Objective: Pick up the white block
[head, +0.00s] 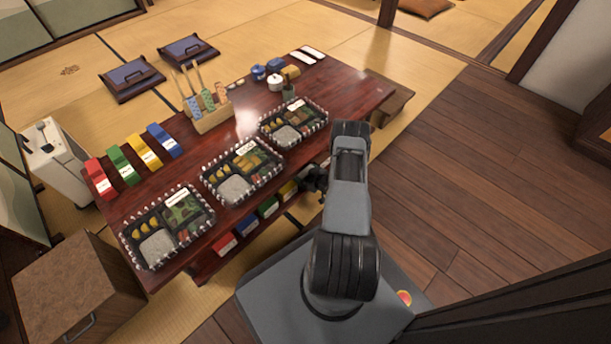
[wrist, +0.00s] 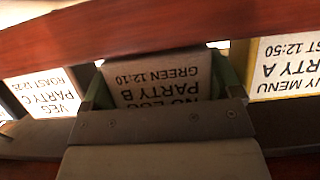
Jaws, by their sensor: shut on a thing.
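The white block (wrist: 155,85) is in the middle of the wrist view, between the two greenish fingers of my gripper (wrist: 163,90). Its pale face has upside-down print, "NO EGG PARTY B GREEN 12:10", partly covered by the gripper body. My gripper is shut on it. In the head view my gripper (head: 316,180) is at the near side of the low table, just below the edge of the top; my arm and gripper hide the block there. I cannot tell whether the block still rests on its support.
A yellow block (wrist: 288,70) stands close on the right in the wrist view, another labelled block (wrist: 45,92) on the left. A red wooden rail (wrist: 160,28) crosses above. Bento boxes (head: 240,172) stand on top.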

